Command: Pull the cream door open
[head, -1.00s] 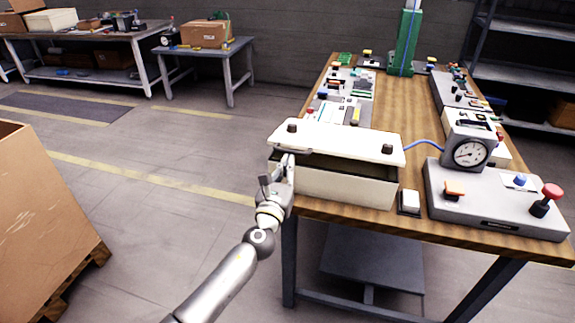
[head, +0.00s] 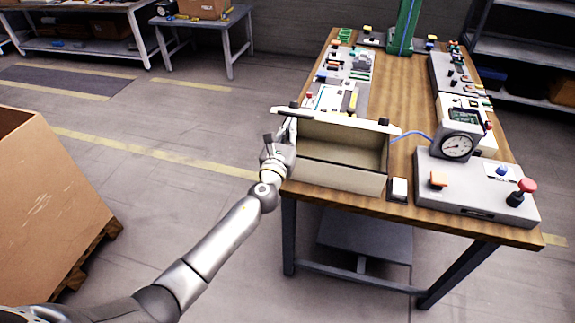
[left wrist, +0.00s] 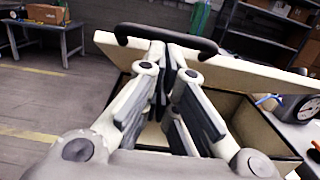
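The cream door (head: 340,123) is the lid of a cream box (head: 335,177) on the near left of the workbench. It is swung up and open, seen nearly edge-on in the head view, and the box's inside shows. In the left wrist view the door (left wrist: 108,48) is tilted, with a black bar handle (left wrist: 205,45) across its edge. My left gripper (left wrist: 172,55) is at this handle, its fingers drawn close together with nothing seen pinched between them. The bar crosses at the fingertips; exact contact is hidden. In the head view my left gripper (head: 280,145) is at the box's left corner.
A gauge (head: 457,146) and a grey panel (head: 470,190) with a red knob stand right of the box. A white switch (head: 399,188) sits at the box's right front. A large carton (head: 40,190) stands at the left. The floor between is clear.

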